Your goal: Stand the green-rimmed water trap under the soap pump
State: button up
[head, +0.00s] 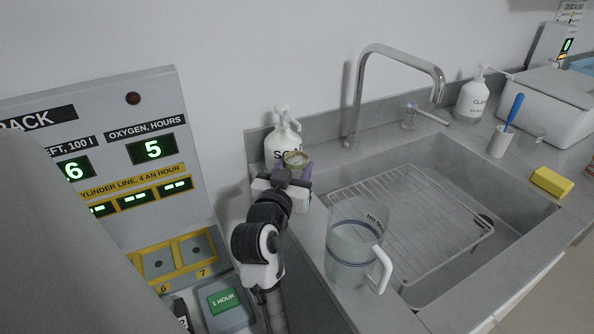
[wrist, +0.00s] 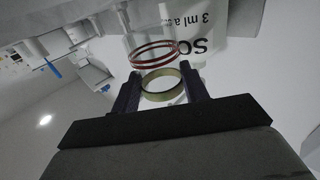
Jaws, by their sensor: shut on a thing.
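The water trap with the olive-green rim (head: 297,157) is held between the fingers of my gripper (head: 293,172). Its rim also shows between the fingers in the wrist view (wrist: 161,86). The white soap pump (head: 281,143) stands at the back left of the sink, just behind the trap in the head view. Its lettered side (wrist: 215,20) fills the upper right of the wrist view. The trap and my gripper hide its lower part. I cannot tell whether trap and pump touch. Red bands (wrist: 155,52) show beyond the green rim; I cannot tell what they belong to.
A clear jug (head: 350,255) with a white handle stands at the sink's front left, right of my arm. A steel tap (head: 356,100) rises behind the sink, which holds a wire rack (head: 410,215). The panel (head: 110,180) stands at the left.

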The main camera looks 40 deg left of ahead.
aim_at(297, 175)
jog(key=shift+x, duration=1.15)
jog(key=shift+w+f, duration=0.1)
jog(key=shift+f, duration=0.05)
jog(key=shift+f+p, duration=0.35)
jog(key=shift+f, duration=1.45)
jog(key=o, duration=1)
jog(key=shift+o, duration=0.2)
jog(key=shift+r, duration=0.2)
jog(key=b+v, duration=0.2)
jog(key=v, duration=1)
jog(key=shift+b, duration=0.4)
